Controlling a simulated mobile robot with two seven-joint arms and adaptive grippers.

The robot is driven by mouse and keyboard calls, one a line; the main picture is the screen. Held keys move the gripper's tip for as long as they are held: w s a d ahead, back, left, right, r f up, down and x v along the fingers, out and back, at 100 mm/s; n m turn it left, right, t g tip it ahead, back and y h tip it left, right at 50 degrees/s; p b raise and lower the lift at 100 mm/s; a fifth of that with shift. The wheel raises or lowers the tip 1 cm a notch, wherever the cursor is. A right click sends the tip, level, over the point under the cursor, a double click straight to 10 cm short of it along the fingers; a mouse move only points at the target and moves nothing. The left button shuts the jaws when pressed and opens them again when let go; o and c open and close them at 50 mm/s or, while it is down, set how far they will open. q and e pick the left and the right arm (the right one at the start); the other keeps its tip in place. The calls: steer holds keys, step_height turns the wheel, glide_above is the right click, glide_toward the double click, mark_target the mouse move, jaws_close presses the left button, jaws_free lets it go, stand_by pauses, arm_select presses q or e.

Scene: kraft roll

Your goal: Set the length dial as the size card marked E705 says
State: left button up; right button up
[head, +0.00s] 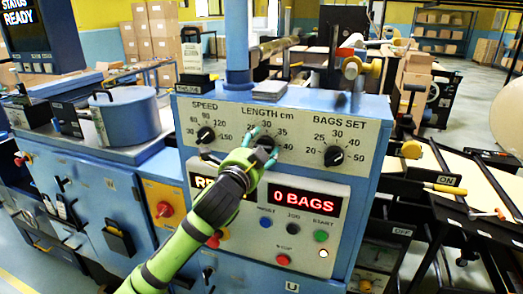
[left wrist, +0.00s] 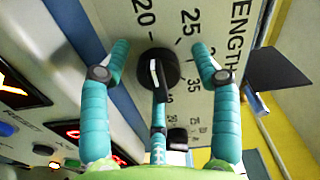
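The length dial (head: 266,144) is a black knob on the white panel, under the words LENGTH cm, partly hidden by my left gripper. In the left wrist view the dial (left wrist: 172,68) sits between the spread teal fingers of my left gripper (left wrist: 163,58), with a third finger below it. My left gripper (head: 262,143) is open around the dial; I cannot tell whether any finger touches it. The scale numbers 20, 25 and 35 show in the wrist view. The dial's exact setting is unclear. I can read no card marked E705. My right gripper is not in view.
The speed dial (head: 206,134) is left of the length dial and the bags set dial (head: 333,156) is right of it. Below are a red display (head: 305,200) reading 0 BAGS and several push buttons. A blue drum (head: 130,113) stands at left.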

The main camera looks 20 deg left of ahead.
arm_select(q)
steer(key=shift+a+f, duration=0.1)
steer(key=s, duration=1.2)
steer(key=shift+a, duration=0.2)
